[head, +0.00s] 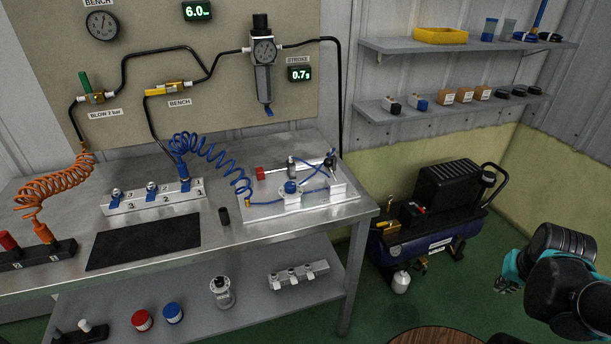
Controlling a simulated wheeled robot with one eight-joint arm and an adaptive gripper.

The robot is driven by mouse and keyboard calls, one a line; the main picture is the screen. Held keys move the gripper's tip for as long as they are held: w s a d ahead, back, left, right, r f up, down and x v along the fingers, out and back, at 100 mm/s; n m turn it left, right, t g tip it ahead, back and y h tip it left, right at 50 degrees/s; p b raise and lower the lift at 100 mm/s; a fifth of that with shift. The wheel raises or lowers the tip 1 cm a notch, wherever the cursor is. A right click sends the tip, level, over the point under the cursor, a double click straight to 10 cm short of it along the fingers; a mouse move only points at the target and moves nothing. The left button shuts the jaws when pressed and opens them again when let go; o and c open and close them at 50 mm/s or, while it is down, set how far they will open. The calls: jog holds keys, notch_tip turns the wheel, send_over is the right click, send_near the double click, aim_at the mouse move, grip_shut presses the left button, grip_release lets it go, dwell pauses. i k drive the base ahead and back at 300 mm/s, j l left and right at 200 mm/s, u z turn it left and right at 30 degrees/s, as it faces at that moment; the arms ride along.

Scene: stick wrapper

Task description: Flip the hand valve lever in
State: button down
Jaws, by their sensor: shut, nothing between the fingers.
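A pale plate (260,209) on the right of the bench carries a small pneumatic rig with blue tubes. On it are a valve body with a blue top (291,187), a red end block (260,174) and a dark lever-like part (330,161). I cannot tell for sure which part is the hand valve lever. Wall valves show a green upright lever (84,82) and a yellow lever (160,92) lying along its pipe. My gripper (508,278), black with teal fingers, is shut and empty at the lower right, over the floor and far from the rig.
The metal bench (220,238) holds a black mat (145,243), a manifold (153,197) and coiled hoses. A blue compressor (430,238) stands on the floor between bench and gripper. Wall shelves (455,112) hold small parts. A round wooden top (435,336) shows at the bottom edge.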

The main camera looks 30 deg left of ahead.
aim_at(328, 162)
jog(key=u, duration=1.5)
